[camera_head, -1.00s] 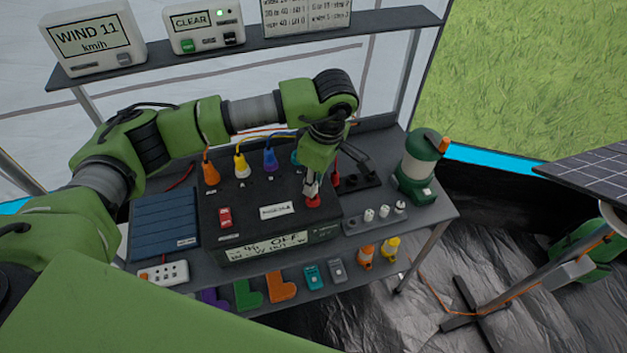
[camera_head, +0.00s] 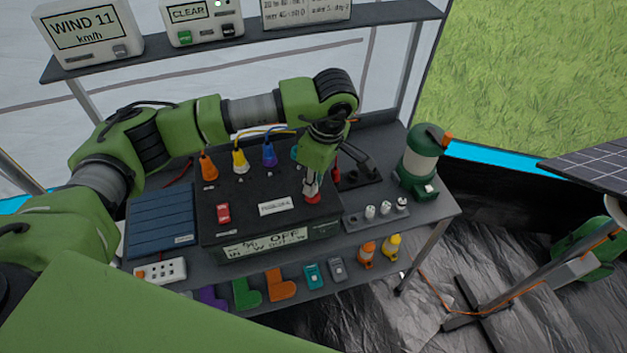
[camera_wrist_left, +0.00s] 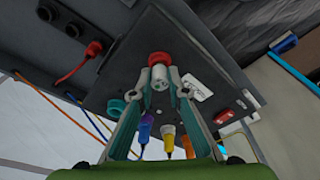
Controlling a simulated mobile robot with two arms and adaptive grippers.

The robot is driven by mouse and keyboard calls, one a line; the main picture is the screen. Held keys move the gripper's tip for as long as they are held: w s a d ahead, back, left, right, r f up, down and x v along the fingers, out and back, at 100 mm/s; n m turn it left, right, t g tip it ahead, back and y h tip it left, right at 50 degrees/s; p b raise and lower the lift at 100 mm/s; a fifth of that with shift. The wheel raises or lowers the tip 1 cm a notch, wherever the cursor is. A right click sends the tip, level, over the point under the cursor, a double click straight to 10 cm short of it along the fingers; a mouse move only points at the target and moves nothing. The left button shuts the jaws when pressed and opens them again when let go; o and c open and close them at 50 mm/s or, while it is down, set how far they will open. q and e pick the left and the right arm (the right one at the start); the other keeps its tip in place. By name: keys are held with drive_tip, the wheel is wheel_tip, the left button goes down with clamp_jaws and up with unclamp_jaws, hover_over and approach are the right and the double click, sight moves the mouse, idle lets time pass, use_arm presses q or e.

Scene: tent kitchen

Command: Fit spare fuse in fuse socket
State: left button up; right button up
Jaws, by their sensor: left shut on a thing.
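My left gripper (camera_head: 312,186) points down over the right part of the black power box (camera_head: 250,222). It is shut on a small pale cylinder, the fuse (camera_wrist_left: 160,79), seen between the fingertips in the left wrist view. The fuse's far end is at the red ring of the fuse socket (camera_wrist_left: 158,58) on the box top. The socket also shows red below the fingertips in the head view (camera_head: 312,199). I cannot tell how deep the fuse sits. My right gripper is not in view.
A grey rack (camera_head: 360,226) with several white fuses stands right of the box, beside a green lantern (camera_head: 421,160). Coloured plugs (camera_head: 239,162) stand along the box's back. A red switch (camera_head: 223,213) is on its left. A blue folded panel (camera_head: 160,221) lies further left.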

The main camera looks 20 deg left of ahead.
use_arm(q)
drive_tip(key=shift+f+b, duration=0.4)
drive_tip(key=shift+f, duration=0.05)
drive_tip(key=o, duration=1)
drive_tip(key=shift+r, duration=0.1)
